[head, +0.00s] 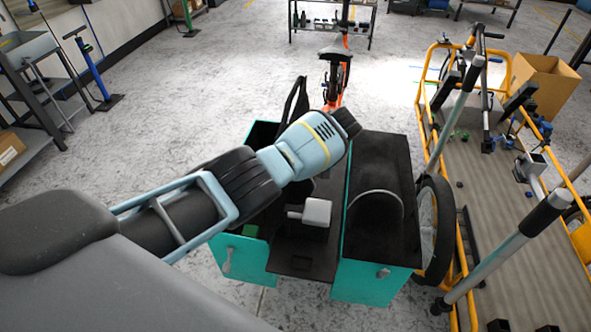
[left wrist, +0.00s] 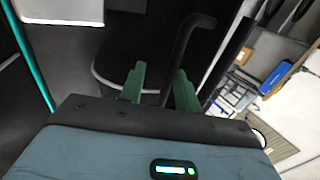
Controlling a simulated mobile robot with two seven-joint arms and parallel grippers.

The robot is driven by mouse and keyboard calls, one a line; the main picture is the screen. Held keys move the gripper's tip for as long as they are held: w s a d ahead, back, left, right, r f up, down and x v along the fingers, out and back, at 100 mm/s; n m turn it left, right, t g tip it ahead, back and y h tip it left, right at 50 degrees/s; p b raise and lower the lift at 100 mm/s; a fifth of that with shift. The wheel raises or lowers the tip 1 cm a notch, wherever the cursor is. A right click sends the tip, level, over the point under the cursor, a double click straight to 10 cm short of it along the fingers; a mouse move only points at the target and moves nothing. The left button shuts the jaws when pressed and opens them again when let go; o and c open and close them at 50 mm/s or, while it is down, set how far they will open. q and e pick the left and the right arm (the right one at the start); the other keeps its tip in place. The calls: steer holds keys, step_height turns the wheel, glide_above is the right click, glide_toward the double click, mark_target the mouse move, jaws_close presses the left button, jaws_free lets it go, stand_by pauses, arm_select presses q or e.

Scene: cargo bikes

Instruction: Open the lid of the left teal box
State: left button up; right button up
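The left teal box (head: 240,258) hangs on the left side of a cargo bike's rear, with a grey latch on its front. Its top shows a dark interior with a green item (head: 250,230) inside; my arm covers much of it. A thin dark upright piece (head: 294,103) rises at its far inner edge; I cannot tell if it is the lid. My left gripper (head: 347,122) is above the far part of the boxes. In the left wrist view its green fingers (left wrist: 158,86) are apart, with a dark bent bar (left wrist: 190,45) showing between or behind them. My right gripper is not in view.
The right teal box (head: 372,283) has a black top with a curved grey band. A yellow-framed cargo bike (head: 455,262) stands close on the right. Open floor (head: 215,85) lies to the left and behind.

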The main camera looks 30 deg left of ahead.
arm_select(q)
steer(key=shift+w+d+r, duration=0.1)
steer(key=shift+d+r, duration=0.15)
steer(key=shift+r, duration=0.15)
steer(key=s+v, duration=0.1)
steer(key=v, duration=0.5)
steer(key=shift+w+d+r, duration=0.2)
steer(key=shift+w+r, duration=0.05)
steer(key=shift+w, duration=0.25)
steer(key=shift+d, duration=0.1)
